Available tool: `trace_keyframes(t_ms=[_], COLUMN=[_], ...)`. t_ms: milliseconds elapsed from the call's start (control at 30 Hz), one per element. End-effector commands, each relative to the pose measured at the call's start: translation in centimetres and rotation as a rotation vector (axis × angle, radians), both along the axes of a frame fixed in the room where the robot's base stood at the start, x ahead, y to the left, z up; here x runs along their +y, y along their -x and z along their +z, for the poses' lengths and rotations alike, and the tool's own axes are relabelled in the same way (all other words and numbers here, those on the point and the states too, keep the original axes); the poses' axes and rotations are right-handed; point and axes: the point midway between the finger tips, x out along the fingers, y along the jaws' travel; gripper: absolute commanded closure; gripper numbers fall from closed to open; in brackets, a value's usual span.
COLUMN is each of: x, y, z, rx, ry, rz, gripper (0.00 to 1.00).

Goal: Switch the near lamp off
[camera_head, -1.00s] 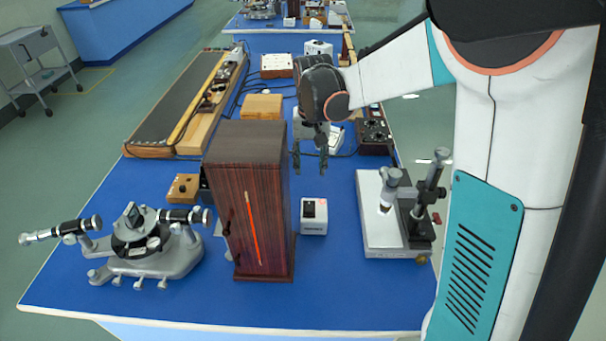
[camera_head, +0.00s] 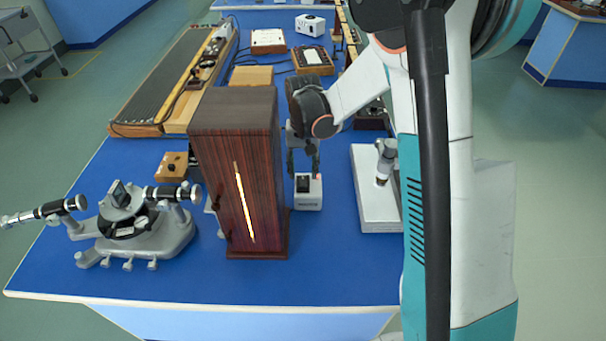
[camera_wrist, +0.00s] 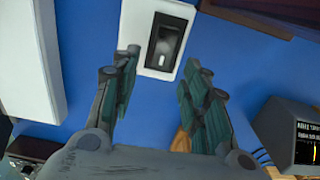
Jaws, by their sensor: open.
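The near lamp looks to be the tall dark wooden box (camera_head: 215,190) at the front of the blue bench, with a slit (camera_head: 243,202) glowing pale yellow-white. A small white switch box (camera_head: 309,203) with a black rocker stands just right of it. In the wrist view the switch box (camera_wrist: 133,40) lies at the top centre, and its black rocker (camera_wrist: 166,40) has a pale mark. My gripper (camera_head: 303,174) is open and empty, with its fingertips close above the back of the switch box. I cannot tell whether they touch it.
A grey spectrometer (camera_head: 130,230) stands left of the wooden box. A white-based instrument (camera_head: 373,200) stands right of the switch box, partly hidden by my arm. A long wooden-edged apparatus (camera_head: 170,85) lies behind. The bench front is clear.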

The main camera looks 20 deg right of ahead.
Motion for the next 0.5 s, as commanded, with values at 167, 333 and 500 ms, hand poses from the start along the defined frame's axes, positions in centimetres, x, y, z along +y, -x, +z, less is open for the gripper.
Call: trace_keyframes(t_ms=[167, 333, 500], x=[0.0, 0.0, 0.0], y=[0.0, 0.0, 0.0], z=[-1.5, -1.8, -1.7], rx=[0.000, 0.000, 0.000], ry=[0.000, 0.000, 0.000], rz=[0.000, 0.000, 0.000], gripper=[0.58, 0.58, 0.58])
